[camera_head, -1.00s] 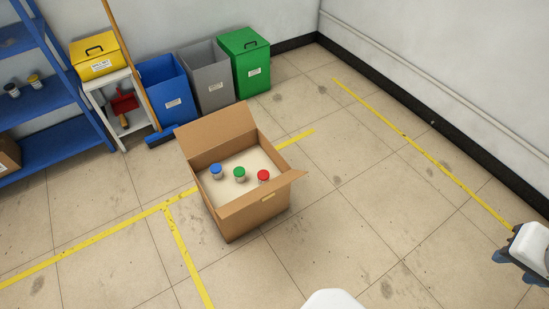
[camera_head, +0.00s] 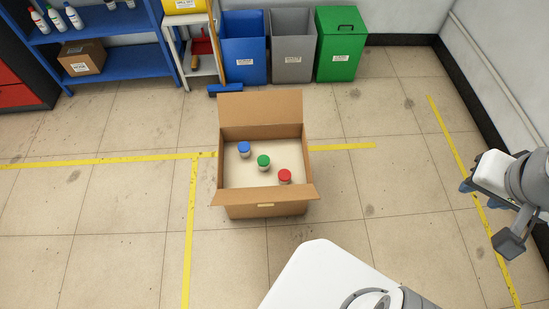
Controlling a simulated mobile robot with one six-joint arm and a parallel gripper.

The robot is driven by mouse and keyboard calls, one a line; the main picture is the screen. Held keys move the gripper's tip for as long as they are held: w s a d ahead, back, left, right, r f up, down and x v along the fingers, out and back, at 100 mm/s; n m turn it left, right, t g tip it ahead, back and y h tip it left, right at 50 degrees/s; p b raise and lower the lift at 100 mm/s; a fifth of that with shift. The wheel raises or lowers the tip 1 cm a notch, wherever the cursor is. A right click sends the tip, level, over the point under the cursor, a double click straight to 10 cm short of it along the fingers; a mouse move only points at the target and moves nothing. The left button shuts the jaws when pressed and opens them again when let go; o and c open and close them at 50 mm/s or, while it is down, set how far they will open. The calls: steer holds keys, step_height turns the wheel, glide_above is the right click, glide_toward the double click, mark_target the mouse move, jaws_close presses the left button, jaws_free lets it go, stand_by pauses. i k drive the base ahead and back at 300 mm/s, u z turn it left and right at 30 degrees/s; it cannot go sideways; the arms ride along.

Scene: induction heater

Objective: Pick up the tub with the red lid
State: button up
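The tub with the red lid (camera_head: 285,176) stands upright in an open cardboard box (camera_head: 267,211), at the right near the front wall, which hides its lower part. A tub with a green lid (camera_head: 263,162) stands in the middle and a tub with a blue lid (camera_head: 244,149) at the back left of the box. My gripper (camera_head: 466,187) is at the right of the view, well apart from the box and right of it. Its dark fingertips show, but its opening cannot be made out.
Behind the box stand a blue bin (camera_head: 244,48), a grey bin (camera_head: 293,47) and a green bin (camera_head: 340,45). A blue shelf (camera_head: 120,65) holds bottles and a small carton (camera_head: 82,58). A blue broom head (camera_head: 226,89) lies behind the box. Floor around the box is clear.

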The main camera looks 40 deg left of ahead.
mark_target(284, 175)
steer(key=u, duration=0.7)
steer(key=i, duration=1)
steer(key=u, duration=0.55)
steer(key=k, duration=0.85)
steer(key=u, duration=0.2)
steer(key=i, duration=0.85)
steer(key=z, duration=0.05)
